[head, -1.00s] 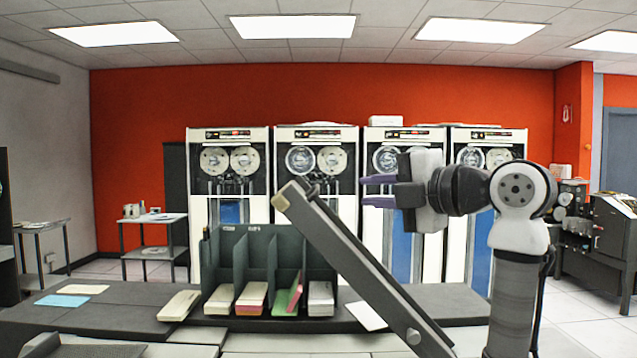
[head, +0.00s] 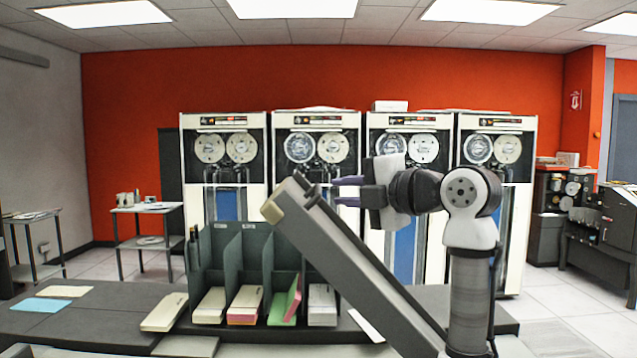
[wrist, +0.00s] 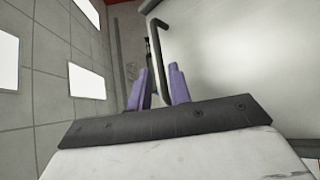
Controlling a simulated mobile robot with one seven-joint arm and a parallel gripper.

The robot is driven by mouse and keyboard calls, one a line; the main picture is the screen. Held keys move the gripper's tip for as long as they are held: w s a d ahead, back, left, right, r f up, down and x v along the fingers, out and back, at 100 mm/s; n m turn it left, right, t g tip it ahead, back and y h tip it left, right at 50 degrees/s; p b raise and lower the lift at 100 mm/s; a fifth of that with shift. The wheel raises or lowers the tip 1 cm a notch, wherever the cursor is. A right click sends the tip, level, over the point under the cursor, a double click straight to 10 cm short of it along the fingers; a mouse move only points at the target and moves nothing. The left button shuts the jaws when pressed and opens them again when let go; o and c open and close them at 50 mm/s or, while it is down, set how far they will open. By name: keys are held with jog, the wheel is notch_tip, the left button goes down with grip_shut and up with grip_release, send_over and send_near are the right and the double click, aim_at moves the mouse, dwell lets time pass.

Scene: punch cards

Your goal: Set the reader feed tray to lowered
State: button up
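A long dark grey bar (head: 345,265) with a cream tip rises at a slant from lower right to upper left in the head view. It looks like the reader's feed tray or its arm, tilted up; I cannot tell which. My gripper (head: 347,191) is to the upper right of its raised end, with purple fingers pointing left.
A dark green card rack (head: 232,262) with several card stacks stands on the dark counter (head: 100,312). A loose card block (head: 164,312), a blue sheet (head: 40,305) and a cream sheet (head: 68,292) lie left of it. Tape cabinets (head: 225,150) stand behind.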

aim_at(318, 187)
jog(key=p+x, duration=0.2)
jog(key=x, duration=0.5)
jog(key=shift+w, duration=0.1)
grip_shut()
jog(key=shift+a, duration=0.1)
